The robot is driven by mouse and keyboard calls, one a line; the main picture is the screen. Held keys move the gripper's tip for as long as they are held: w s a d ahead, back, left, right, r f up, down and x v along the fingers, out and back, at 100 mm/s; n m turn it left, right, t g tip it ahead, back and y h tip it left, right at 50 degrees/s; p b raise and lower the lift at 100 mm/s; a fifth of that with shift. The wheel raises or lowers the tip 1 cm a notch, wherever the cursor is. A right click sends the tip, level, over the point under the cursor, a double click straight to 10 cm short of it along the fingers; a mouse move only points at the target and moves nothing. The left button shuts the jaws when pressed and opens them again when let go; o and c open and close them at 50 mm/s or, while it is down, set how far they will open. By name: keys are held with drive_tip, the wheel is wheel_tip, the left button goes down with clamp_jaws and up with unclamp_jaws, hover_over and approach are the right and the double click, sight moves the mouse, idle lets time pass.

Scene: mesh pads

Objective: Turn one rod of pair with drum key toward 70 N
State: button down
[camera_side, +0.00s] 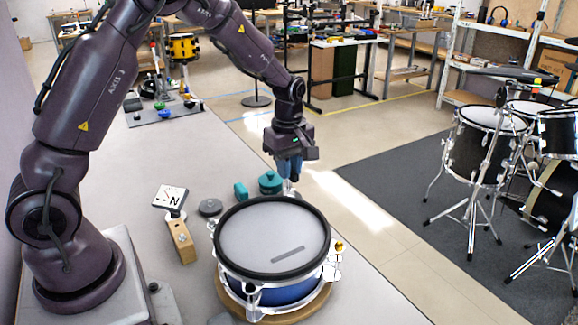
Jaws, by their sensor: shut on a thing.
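A drum (272,236) with a grey mesh head, black hoop and blue shell sits on a round wooden base (250,313) on the bench. Silver lugs and rods stand around its rim. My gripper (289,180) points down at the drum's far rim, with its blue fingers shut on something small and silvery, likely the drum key. The fingertips and the rod below are too small to tell whether the key is seated. A white gauge (170,197) marked N stands left of the drum on a wooden block (182,242).
A mat with small tools (163,112) lies farther back. A drum kit (490,140) stands on the floor at right, apart from the bench.

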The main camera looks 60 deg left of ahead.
drive_tip(key=m, duration=1)
drive_tip(key=shift+m, duration=0.3)
drive_tip(key=m, duration=0.3)
drive_tip(key=shift+m, duration=0.7)
drive_tip(key=m, duration=0.6)
drive_tip(key=shift+n, duration=0.9)
drive_tip(key=shift+r, duration=1.55)
